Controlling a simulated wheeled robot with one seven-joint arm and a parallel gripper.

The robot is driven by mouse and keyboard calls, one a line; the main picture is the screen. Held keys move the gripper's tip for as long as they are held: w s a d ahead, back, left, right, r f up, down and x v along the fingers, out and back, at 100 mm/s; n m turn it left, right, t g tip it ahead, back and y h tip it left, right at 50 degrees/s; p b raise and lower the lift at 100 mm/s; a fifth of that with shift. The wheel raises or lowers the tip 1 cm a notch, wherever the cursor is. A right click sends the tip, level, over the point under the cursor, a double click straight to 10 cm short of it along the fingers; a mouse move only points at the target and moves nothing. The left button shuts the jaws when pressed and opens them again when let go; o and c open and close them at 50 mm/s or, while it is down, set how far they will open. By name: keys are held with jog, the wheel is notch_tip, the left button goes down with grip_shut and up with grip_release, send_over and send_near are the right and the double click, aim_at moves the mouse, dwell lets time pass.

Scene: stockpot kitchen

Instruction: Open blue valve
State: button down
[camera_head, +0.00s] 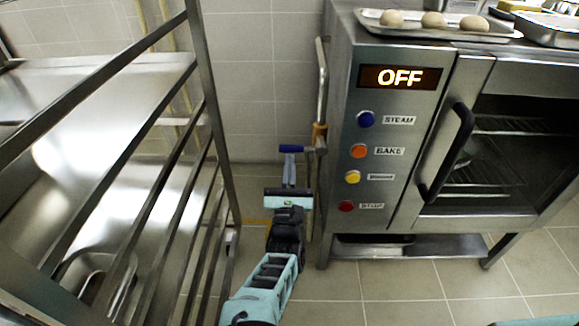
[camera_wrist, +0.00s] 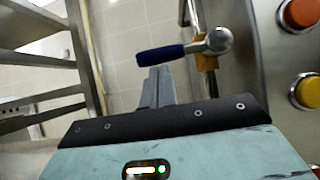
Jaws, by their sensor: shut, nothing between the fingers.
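The blue valve handle (camera_head: 291,149) is a short blue lever on a metal pipe beside the oven's left side. In the wrist view the blue lever (camera_wrist: 160,55) points left from a round metal valve body (camera_wrist: 218,41) and lies about level. My gripper (camera_head: 289,165) is shut and empty, with its fingertips close to the blue lever. In the wrist view my gripper's fingers (camera_wrist: 158,75) sit together just below the lever. I cannot tell whether they touch it.
A steel oven (camera_head: 375,160) with an OFF display and several coloured buttons stands right of the pipe (camera_head: 321,90). A metal rack (camera_head: 210,90) stands close on the left. My arm is in the narrow gap between them. A tray with buns (camera_head: 400,29) is on the oven.

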jog(key=shift+a+r+m+h+p, duration=0.1)
jog(key=shift+r+m+h+p, duration=0.25)
jog(key=shift+m+h, duration=0.4)
jog(key=d+r+m+g+h+p, duration=0.4)
jog(key=r+m+g+h+p, duration=0.4)
jog(key=m+p, duration=0.6)
jog(key=shift+d+r+m+g+p, duration=0.25)
jog(key=shift+r+m+g, duration=0.9)
jog(key=shift+m, duration=3.4)
jog(key=shift+s, duration=0.1)
